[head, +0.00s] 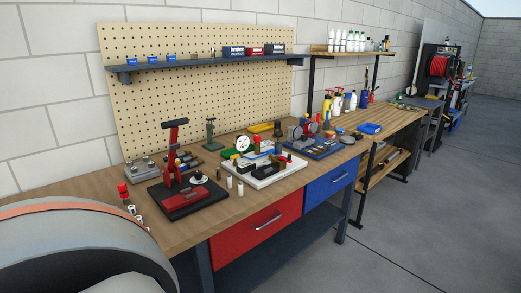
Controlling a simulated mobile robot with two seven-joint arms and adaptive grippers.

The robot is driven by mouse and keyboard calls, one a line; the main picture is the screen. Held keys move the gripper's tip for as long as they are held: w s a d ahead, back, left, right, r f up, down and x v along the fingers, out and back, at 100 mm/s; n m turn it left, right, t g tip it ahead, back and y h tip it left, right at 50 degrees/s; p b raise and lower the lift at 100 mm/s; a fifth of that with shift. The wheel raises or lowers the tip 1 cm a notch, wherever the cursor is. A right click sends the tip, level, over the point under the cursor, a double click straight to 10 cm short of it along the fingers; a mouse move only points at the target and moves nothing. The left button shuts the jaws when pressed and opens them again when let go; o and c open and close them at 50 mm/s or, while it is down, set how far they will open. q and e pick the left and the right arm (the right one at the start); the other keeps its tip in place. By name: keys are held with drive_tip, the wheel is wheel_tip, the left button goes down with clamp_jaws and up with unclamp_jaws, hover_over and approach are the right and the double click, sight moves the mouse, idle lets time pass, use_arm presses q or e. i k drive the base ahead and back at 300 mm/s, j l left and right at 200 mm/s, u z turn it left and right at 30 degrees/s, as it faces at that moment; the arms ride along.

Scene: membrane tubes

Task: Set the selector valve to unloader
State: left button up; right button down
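I cannot pick out the selector valve or an unloader marking at this size. The wooden workbench (90,190) carries several small assemblies. A red press-like stand on a black base (185,207) stands at the front left. A white tray (264,180) with dark and green parts lies to its right. A blue tray (320,155) with grey round parts lies further right. Neither of my grippers is in view.
A pegboard (150,95) with a dark shelf (200,61) stands behind the bench. Red (255,228) and blue (330,184) drawers are below the top. A second wooden bench (395,123) stands further right. The grey floor (440,220) on the right is clear.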

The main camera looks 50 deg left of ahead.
sight(233, 157)
drive_tip(key=i, duration=2.35)
drive_tip(key=u, duration=3.95)
